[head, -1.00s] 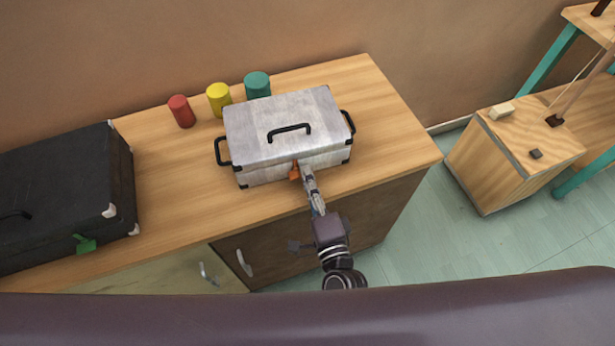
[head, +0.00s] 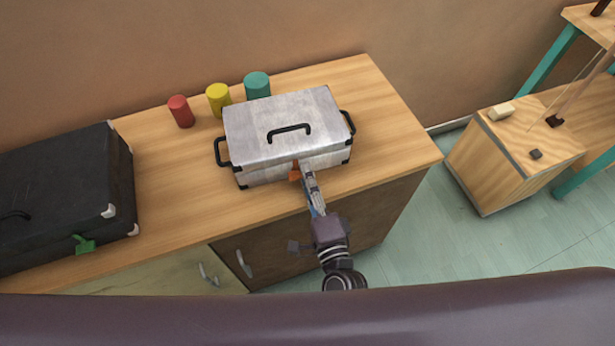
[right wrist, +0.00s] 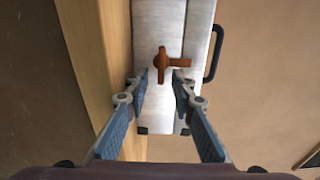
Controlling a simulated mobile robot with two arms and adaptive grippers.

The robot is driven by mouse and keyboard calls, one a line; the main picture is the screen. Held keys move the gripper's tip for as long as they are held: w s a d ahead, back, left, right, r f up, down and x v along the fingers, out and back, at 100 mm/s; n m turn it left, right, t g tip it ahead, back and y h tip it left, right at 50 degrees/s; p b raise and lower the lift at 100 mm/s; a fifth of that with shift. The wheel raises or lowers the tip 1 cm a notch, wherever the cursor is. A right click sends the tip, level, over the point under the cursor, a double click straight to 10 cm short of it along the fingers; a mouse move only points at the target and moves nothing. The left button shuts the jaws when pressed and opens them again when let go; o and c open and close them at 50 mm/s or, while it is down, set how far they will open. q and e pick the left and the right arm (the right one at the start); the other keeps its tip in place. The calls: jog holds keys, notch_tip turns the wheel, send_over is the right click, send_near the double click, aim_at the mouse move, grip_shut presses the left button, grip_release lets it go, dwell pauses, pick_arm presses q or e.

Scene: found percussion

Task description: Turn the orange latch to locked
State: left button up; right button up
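The orange latch (head: 295,172) is on the front face of a silver metal case (head: 250,127). In the right wrist view the latch (right wrist: 163,61) has a round hub and a handle that points to the right in the picture. My right gripper (head: 308,172) is in front of the case, close to the latch. In the right wrist view its two fingers (right wrist: 161,82) are apart with nothing between them, and the latch lies just beyond their tips. My left gripper is not in view.
A black case (head: 60,190) with a green latch (head: 84,244) stands at the left of the wooden counter (head: 390,125). Red (head: 180,111), yellow (head: 218,99) and teal (head: 257,85) cylinders stand behind the silver case. The counter right of the case is clear.

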jog(key=v, duration=1.2)
jog(key=s+d+f+n+g, duration=0.2)
jog(key=f+n+g, duration=0.15)
jog(key=f, duration=0.65)
jog(key=s+d+f+n+g+h, duration=0.1)
jog(key=s+d+f+n+g, duration=0.2)
jog(key=f, duration=0.8)
jog(key=s+d+f+n+g, duration=0.2)
jog(key=f+n, duration=0.3)
jog(key=f, duration=0.5)
jog(key=s+d+f+n+g+h, duration=0.1)
jog(key=s+d+f+n+g, duration=0.1)
jog(key=s+d+f, duration=0.2)
jog(key=s+d+f+n+g+h, duration=0.1)
jog(key=s+d+f+n+g, duration=0.1)
jog(key=s+f, duration=0.3)
jog(key=s+d+f+n+g+h, duration=0.1)
jog(key=s+d+f+g, duration=0.3)
jog(key=s, duration=0.7)
jog(key=shift+d+f+n+p, duration=0.35)
jog(key=shift+d+f+n, duration=0.4)
jog(key=shift+d+f, duration=0.1)
